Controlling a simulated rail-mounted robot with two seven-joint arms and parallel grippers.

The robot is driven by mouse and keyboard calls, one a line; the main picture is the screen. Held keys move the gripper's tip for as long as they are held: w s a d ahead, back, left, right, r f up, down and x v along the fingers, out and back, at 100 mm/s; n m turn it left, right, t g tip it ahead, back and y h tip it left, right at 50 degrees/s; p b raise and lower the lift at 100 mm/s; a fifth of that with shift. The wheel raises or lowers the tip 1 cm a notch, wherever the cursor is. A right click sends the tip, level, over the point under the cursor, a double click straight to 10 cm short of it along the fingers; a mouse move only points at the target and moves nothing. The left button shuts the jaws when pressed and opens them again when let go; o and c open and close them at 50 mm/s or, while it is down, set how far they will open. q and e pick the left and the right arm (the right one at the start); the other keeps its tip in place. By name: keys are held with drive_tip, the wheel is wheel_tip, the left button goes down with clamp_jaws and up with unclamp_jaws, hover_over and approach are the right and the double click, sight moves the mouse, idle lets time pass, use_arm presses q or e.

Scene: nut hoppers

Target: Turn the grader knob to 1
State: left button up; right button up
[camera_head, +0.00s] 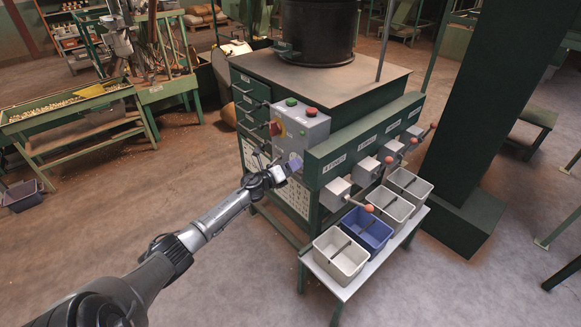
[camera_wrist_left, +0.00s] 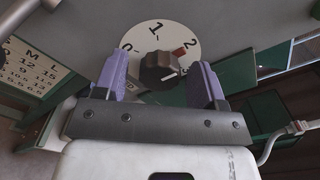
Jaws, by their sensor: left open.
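The grader knob (camera_wrist_left: 158,70) is dark and round, on a white dial (camera_wrist_left: 140,40) marked 0, 1 and 2 in the left wrist view. A red mark on the knob's upper right side points toward the 2. My left gripper (camera_wrist_left: 162,65) is open, with one purple finger on each side of the knob and gaps between them. In the head view my left gripper (camera_head: 286,169) is at the lower front of the grey control box (camera_head: 305,133) and hides most of the dial. My right gripper is not in view.
Floor in front is clear.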

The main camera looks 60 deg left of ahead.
use_arm(q)
drive_tip(key=shift+c, duration=0.4)
drive_tip(key=c, duration=0.8)
drive_tip(key=shift+c, duration=0.2)
drive_tip(key=shift+n, duration=0.3)
drive_tip(key=shift+n+p, duration=2.7)
drive_tip(key=shift+n, duration=3.1)
